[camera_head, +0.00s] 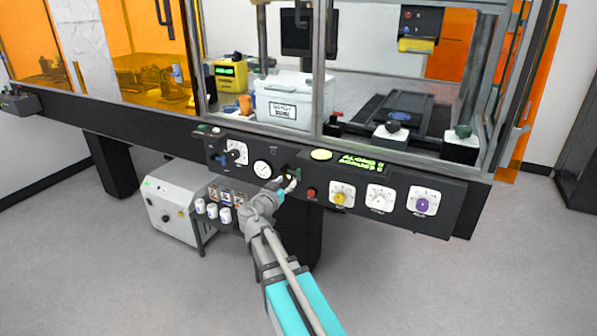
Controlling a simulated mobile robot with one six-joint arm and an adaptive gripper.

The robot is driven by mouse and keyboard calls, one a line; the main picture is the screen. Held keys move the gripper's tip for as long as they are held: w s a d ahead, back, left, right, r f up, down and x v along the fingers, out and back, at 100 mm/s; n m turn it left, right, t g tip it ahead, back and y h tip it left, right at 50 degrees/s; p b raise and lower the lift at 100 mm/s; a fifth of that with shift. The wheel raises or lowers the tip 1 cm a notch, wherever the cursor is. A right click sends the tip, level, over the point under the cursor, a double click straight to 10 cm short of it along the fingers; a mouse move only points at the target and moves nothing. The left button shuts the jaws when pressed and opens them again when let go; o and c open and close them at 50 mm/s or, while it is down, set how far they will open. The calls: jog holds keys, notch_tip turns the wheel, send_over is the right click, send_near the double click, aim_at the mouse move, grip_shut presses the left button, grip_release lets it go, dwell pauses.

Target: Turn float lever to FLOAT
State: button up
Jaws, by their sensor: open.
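My arm reaches up from the bottom of the view to the black control panel (335,194) on the front of the bench. My gripper (293,177) is at the panel, just right of the round pressure gauge (262,169). It is small here, and the wrist partly hides it. A dark green part (297,171) shows by the fingers; I cannot tell whether they touch it or whether it is the float lever. Left of the gauge is a white plate with a black knob (237,152), with a small blue part beside it. The lettering is too small to read.
Right of my gripper are a red button (311,193), a green-lit display (361,164), and yellow (341,196), white (380,198) and purple (422,205) dials. A white box (290,99) stands behind the frame. A grey cabinet (179,211) stands below left. The front floor is clear.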

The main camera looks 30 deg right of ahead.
aim_at(297, 171)
jog(key=x, duration=0.8)
jog(key=shift+d, duration=0.1)
